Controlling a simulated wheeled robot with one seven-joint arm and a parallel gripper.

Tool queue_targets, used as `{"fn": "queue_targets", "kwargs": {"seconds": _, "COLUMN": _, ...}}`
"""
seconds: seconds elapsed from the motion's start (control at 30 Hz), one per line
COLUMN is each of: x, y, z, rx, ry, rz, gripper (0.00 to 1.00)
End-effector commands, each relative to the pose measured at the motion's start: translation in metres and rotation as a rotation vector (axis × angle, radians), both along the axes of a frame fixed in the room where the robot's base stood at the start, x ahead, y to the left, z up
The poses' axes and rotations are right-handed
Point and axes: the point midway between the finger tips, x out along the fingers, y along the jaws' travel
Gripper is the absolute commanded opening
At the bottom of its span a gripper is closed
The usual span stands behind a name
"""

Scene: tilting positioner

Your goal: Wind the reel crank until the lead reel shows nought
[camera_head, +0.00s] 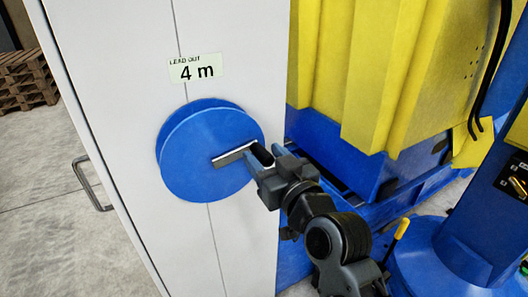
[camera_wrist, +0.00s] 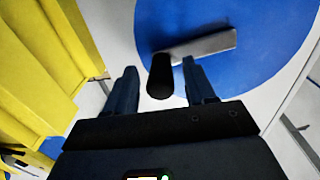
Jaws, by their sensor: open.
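The lead reel (camera_head: 200,150) is a blue double disc on the front of a pale cabinet. A label (camera_head: 196,68) above it reads "LEAD OUT 4 m". The reel's metal crank arm (camera_head: 234,154) points right and slightly up from the hub, with a black handle (camera_head: 261,152) at its outer end. My gripper (camera_head: 264,160) is at the handle. In the wrist view, the black handle (camera_wrist: 160,78) stands between my two open fingers (camera_wrist: 158,80), nearer the right one. The crank arm (camera_wrist: 205,46) runs right across the blue disc (camera_wrist: 270,60). Contact with the handle cannot be told.
The cabinet (camera_head: 240,40) has a metal pull handle (camera_head: 93,185) at left. A yellow and blue machine (camera_head: 385,80) stands close on the right. A blue column with a round base (camera_head: 440,262) and a yellow-tipped lever (camera_head: 402,228) is at lower right. Pallets (camera_head: 27,80) are far left.

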Motion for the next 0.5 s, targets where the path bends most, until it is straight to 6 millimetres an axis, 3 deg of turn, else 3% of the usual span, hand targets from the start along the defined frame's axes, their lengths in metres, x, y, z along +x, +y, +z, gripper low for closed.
{"fn": "queue_targets", "kwargs": {"seconds": 0.4, "x": 0.0101, "y": 0.0065, "z": -0.0002, "rx": 0.001, "ry": 0.001, "rz": 0.000, "gripper": 0.54}}
{"fn": "queue_targets", "kwargs": {"seconds": 0.5, "x": 0.0100, "y": 0.0064, "z": -0.0002, "rx": 0.001, "ry": 0.001, "rz": 0.000, "gripper": 0.47}}
